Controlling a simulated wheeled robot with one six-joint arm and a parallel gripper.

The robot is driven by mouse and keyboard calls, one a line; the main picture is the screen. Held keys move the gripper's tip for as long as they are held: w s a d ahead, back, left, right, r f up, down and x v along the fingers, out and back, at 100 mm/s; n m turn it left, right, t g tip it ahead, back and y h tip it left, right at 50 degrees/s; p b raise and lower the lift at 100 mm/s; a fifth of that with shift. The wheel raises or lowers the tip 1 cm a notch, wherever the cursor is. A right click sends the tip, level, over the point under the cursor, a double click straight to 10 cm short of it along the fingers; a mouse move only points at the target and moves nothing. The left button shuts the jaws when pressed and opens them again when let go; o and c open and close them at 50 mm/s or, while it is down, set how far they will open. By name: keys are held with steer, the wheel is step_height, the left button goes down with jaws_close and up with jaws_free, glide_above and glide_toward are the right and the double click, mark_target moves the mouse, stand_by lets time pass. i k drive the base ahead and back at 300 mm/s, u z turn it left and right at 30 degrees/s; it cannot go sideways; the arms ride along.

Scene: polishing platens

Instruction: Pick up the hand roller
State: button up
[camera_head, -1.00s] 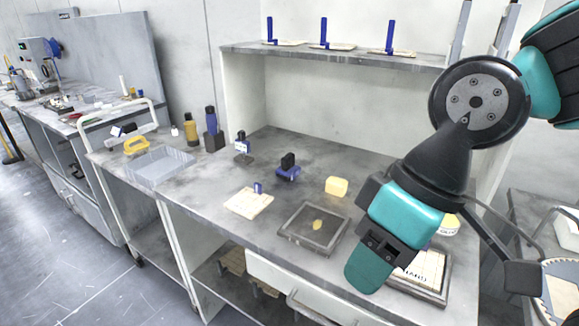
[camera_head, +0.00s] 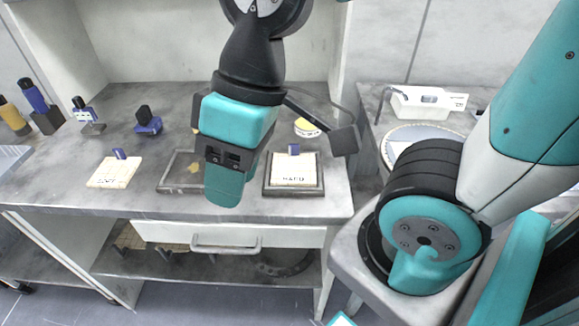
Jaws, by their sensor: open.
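I cannot tell for sure which object is the hand roller. A small blue tool with a black top (camera_head: 147,121) stands on the worktop at the left, and a smaller black-and-blue item with a white label (camera_head: 86,117) stands further left. My gripper (camera_head: 226,183) hangs over the front of the worktop, right of both and apart from them. It is open with nothing visibly held, though its jaws are mostly turned from view. It hides part of the dark framed tray behind it.
The worktop (camera_head: 65,185) holds a pale board with a blue block (camera_head: 113,172), a dark tray (camera_head: 172,174) and a framed pale plate (camera_head: 294,172). A yellow-lidded tub (camera_head: 306,127) stands behind. Bottles (camera_head: 33,96) stand far left. A side table at right carries a white bin (camera_head: 418,102).

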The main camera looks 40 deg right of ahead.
mark_target(147, 122)
steer(key=u, duration=0.3)
steer(key=k, duration=0.4)
steer(key=u, duration=1)
steer(key=k, duration=0.95)
steer(key=u, duration=0.65)
steer(key=i, duration=1.55)
steer(key=z, duration=0.45)
steer(key=i, duration=1.5)
steer(key=z, duration=1.45)
steer(key=i, duration=0.85)
steer(key=z, duration=1.4)
steer(key=i, duration=0.3)
steer(key=z, duration=0.15)
